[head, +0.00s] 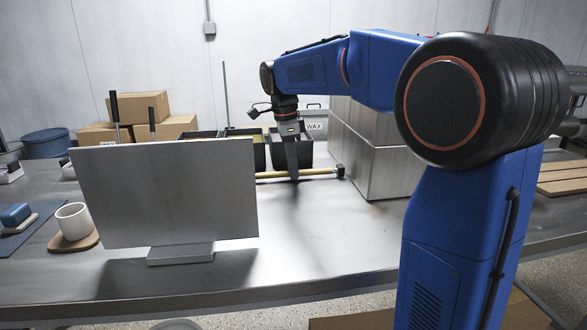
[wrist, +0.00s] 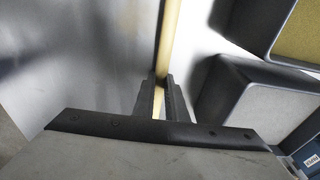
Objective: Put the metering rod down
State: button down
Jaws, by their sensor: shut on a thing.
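The metering rod (head: 315,172) is a thin yellowish bar with a dark end at its right. In the head view it lies level above or on the metal table, in front of the dark bins; I cannot tell whether it touches the table. My gripper (head: 293,176) points down and is shut on the rod. In the wrist view the rod (wrist: 170,38) runs up from between the fingers of my gripper (wrist: 161,85). The upright grey panel (head: 170,195) hides the rod's left part in the head view.
Dark bins (head: 305,152) stand just behind the rod; one bin (wrist: 248,100) is close beside my fingers in the wrist view. Large metal boxes (head: 385,160) stand at the right. A cup (head: 73,220) is at the left. The table (head: 320,240) in front is clear.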

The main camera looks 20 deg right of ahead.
jog(key=shift+d+f, duration=0.1)
jog(key=shift+f, duration=0.1)
jog(key=c, duration=2.2)
grip_release()
jog(key=shift+f, duration=0.1)
jog(key=o, duration=0.4)
